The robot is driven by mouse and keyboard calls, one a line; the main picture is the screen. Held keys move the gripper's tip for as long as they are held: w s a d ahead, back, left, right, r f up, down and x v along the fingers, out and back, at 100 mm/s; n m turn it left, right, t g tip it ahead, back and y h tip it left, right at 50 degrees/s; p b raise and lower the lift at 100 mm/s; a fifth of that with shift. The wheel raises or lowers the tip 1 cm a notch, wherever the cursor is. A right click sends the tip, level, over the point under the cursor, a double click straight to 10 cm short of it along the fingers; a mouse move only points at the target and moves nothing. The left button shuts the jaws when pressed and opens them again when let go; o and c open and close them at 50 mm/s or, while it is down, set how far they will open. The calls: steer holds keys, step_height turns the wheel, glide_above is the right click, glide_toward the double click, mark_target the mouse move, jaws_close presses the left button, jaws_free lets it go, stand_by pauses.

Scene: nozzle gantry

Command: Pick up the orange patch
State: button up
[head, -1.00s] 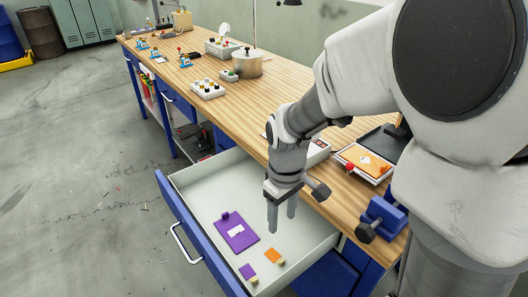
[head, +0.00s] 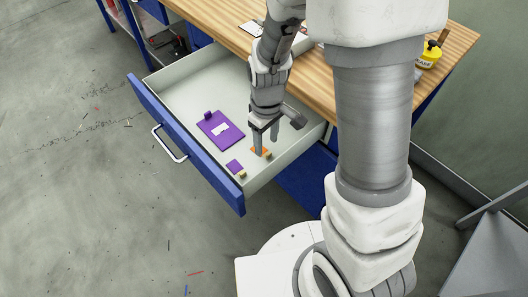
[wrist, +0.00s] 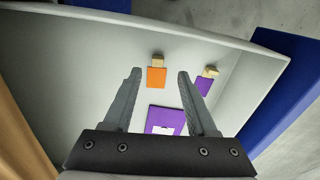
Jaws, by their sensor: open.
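The orange patch (wrist: 156,77) lies flat on the floor of the open drawer, with a small tan block (wrist: 157,58) at its edge. In the head view the orange patch (head: 258,151) is partly hidden behind a finger. My gripper (head: 265,140) is open and points down into the drawer, over or just beside the patch. In the wrist view the patch shows between the two fingers of my gripper (wrist: 158,72), nearer the left finger. Nothing is between the fingertips that I can see being held; the exact height above the patch is hard to tell.
A small purple patch (head: 234,166) with a tan block lies close by in the drawer. The wooden bench top (head: 225,25) is beside the drawer.

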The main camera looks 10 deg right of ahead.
mark_target(268, 153)
steer(key=f, duration=0.2)
steer(key=f+b, duration=0.1)
steer(key=f, duration=0.1)
steer(key=shift+d+f, duration=0.2)
steer(key=shift+f, duration=0.05)
steer(key=shift+r, duration=0.1)
jaws_close()
